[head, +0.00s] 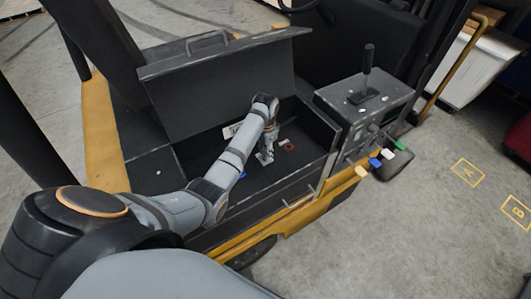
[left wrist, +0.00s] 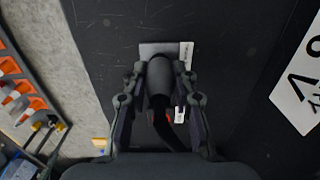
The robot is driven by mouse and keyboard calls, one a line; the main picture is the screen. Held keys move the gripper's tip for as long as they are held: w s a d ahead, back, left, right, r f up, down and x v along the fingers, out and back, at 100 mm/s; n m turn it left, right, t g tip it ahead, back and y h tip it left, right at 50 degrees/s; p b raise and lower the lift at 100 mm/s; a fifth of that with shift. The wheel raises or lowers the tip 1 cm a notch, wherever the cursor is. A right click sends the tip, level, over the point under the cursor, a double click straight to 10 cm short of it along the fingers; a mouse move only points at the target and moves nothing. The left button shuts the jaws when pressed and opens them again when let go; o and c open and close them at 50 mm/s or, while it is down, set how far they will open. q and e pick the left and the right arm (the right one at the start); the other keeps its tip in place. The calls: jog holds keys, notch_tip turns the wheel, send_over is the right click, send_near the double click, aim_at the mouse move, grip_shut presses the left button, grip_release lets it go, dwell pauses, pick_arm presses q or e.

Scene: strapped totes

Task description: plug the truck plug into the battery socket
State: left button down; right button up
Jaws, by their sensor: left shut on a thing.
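My left gripper (head: 265,158) reaches down into the open dark compartment of the truck. In the left wrist view, the two fingers of my left gripper (left wrist: 160,100) are shut on a dark grey, rounded plug (left wrist: 159,76) with a black cable (left wrist: 172,135) trailing back toward the wrist. Just beyond the plug is a light grey plate (left wrist: 148,48) with a small white label. I cannot tell whether the plate is the battery socket or whether the plug touches it. A small red piece shows beside the cable, partly hidden by the fingers. My right gripper is not in view.
The raised lid (head: 225,85) stands behind the compartment. A lever console (head: 365,100) is at its right, with several coloured pieces (head: 388,155) beside it. A red item (head: 288,147) and a blue item (head: 242,175) lie in the compartment. Open floor is at right.

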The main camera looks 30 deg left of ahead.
pick_arm(q)
jog(key=shift+r, duration=2.45)
